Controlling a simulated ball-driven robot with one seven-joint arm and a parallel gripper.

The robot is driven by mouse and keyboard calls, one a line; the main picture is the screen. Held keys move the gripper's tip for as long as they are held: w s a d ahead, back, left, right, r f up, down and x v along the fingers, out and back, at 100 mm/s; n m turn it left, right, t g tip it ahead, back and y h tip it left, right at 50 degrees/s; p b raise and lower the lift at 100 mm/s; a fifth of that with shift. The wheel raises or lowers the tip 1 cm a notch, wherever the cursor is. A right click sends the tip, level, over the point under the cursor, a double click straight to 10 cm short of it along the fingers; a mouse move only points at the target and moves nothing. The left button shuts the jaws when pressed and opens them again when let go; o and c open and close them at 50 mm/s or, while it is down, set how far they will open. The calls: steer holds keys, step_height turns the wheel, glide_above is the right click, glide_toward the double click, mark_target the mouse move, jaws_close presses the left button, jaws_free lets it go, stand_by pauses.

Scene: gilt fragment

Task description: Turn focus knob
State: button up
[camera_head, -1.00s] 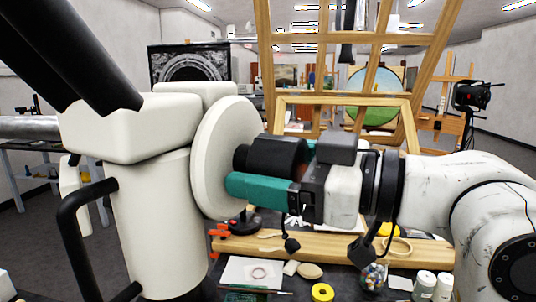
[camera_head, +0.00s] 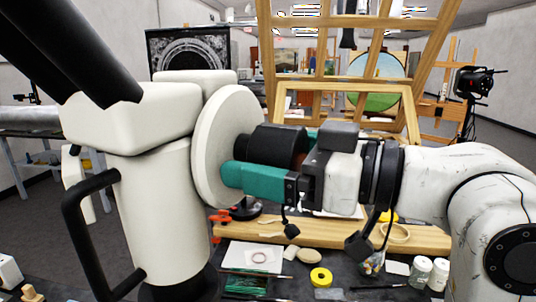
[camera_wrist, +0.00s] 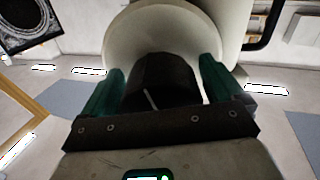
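A large cream microscope (camera_head: 150,200) with black eyepiece tubes stands at the left in the head view. On its side is a round cream disc (camera_head: 212,150) with a black focus knob (camera_head: 268,146) sticking out to the right. In the wrist view the knob (camera_wrist: 168,80) has a pale line on its end. My gripper (camera_wrist: 163,85) has teal fingers on either side of the knob, their tips near the disc. A small gap shows at the left finger; contact at the right finger cannot be told. In the head view the near finger (camera_head: 255,180) covers the knob's lower part.
A dark table below holds a yellow tape roll (camera_head: 320,277), a wooden bar (camera_head: 340,234), glass jars (camera_head: 430,272) and small tools. A wooden easel (camera_head: 345,85) rises behind my gripper. A black handle (camera_head: 90,230) projects at the microscope's left.

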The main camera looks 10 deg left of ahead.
steer(key=b+v, duration=0.2)
steer(key=v, duration=0.8)
steer(key=shift+s+d+b, duration=0.15)
steer(key=shift+d+b, duration=0.2)
steer(key=shift+r, duration=0.15)
stand_by(1.2)
